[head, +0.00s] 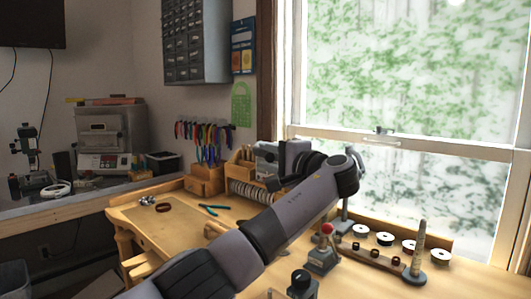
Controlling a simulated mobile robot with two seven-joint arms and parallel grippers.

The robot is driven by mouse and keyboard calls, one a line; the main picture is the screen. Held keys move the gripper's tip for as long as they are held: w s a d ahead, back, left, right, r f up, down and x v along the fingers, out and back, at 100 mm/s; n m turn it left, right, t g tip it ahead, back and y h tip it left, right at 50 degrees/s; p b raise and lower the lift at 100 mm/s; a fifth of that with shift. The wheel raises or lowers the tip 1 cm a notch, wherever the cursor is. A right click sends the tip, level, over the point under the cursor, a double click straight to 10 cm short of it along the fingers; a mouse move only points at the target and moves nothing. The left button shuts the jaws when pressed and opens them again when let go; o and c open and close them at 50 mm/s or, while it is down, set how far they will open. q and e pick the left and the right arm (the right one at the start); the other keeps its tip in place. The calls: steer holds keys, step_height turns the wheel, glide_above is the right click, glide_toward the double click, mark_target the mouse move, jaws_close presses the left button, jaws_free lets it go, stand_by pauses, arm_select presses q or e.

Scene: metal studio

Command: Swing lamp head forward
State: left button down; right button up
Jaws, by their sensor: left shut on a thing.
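My left arm comes in from the lower left, rises across the bench and bends back to the left at its far end. My left gripper (271,172) is there, small and partly hidden, in front of the wooden racks. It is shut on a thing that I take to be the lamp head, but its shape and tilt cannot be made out. A grey upright post (345,209) stands just behind my arm; I cannot tell whether it belongs to the lamp. My right gripper is out of view.
The wooden bench (440,283) holds a red-knobbed tool (326,238), a ring-sizing cone (418,254), several spools (384,239) and blue-handled pliers (212,210). A pliers rack (206,178) stands at the back. The window (400,140) is behind. The bench's left part is mostly clear.

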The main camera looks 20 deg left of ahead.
arm_select(q)
steer(key=shift+f, duration=0.4)
steer(key=c, duration=1)
jaws_free()
steer(key=shift+o, duration=0.3)
steer(key=shift+a, duration=0.1)
steer(key=shift+r, duration=0.2)
steer(key=b+v, duration=0.1)
steer(key=v, duration=0.5)
steer(key=shift+f+b, duration=0.15)
steer(key=shift+b, duration=0.15)
steer(key=shift+s+d, duration=0.25)
steer(key=shift+d, duration=0.3)
